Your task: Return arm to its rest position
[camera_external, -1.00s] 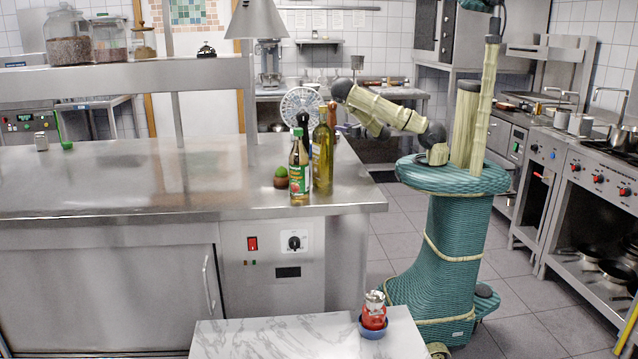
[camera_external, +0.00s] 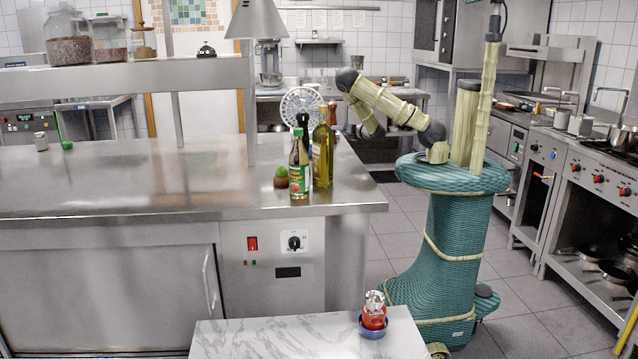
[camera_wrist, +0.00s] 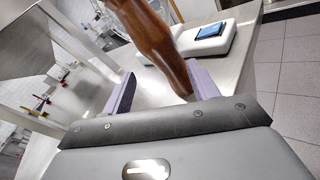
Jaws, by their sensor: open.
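The gripper end is not clear in the external view. In the wrist view my gripper (camera_wrist: 161,68) shows its two purple fingers apart. A tall brown, glossy wooden object (camera_wrist: 152,35), like a pepper mill, appears between and beyond the fingers. I cannot tell whether it touches them. In the external view a brown top (camera_external: 333,112) shows behind the bottles; the rest is hidden.
A white device with a blue screen (camera_wrist: 211,31) lies on the counter. Tiled floor (camera_external: 405,230) is clear beside my base.

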